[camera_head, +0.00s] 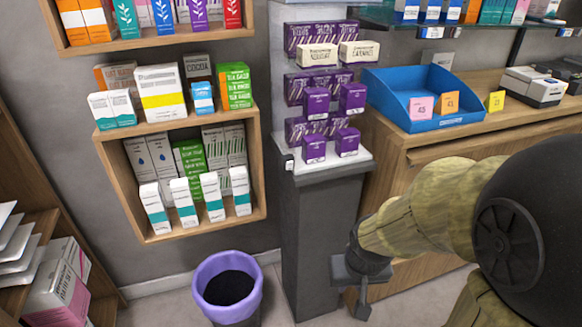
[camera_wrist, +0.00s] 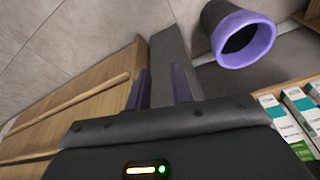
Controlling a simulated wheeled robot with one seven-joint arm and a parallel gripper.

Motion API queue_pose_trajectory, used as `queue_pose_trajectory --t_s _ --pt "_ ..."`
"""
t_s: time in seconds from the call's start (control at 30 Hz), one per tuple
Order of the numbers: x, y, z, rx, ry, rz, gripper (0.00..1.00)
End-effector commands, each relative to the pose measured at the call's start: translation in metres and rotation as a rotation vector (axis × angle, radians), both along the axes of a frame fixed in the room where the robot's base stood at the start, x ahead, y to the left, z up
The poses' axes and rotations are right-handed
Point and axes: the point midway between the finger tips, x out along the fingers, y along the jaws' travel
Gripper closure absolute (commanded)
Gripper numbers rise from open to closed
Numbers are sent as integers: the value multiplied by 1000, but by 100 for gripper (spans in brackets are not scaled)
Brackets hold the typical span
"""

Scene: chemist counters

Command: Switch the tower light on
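A dark grey tower (camera_head: 318,235) stands against the wall beside the counter, with several purple boxes (camera_head: 317,100) displayed on its upper part. A small pale knob or switch (camera_head: 289,165) shows at the left end of its white ledge; I cannot tell its setting. No glowing lamp on the tower can be made out. My gripper (camera_head: 362,305) hangs low in front of the tower's right side, pointing down. In the wrist view, the two dark fingers (camera_wrist: 161,88) are apart with nothing between them, and the grey tower (camera_wrist: 170,48) shows beyond them.
A wooden counter (camera_head: 480,145) with a blue tray (camera_head: 415,95) is to the right. A bin with a purple rim (camera_head: 248,263) stands on the floor left of the tower. Wooden wall shelves (camera_head: 190,235) with boxes hang at the left. Some floor before the tower is clear.

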Motion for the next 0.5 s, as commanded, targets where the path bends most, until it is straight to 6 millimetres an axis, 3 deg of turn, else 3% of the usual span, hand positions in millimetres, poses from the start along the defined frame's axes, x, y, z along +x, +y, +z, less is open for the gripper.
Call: queue_pose_trajectory --t_s 0.03,0.1,0.27,0.5 --pt "0 0 1 3 5 -9 87" --pt "0 -1 2 11 20 -34 100" --pt "-1 -4 3 59 105 -175 100" --pt "-6 -5 3 182 312 -534 100"
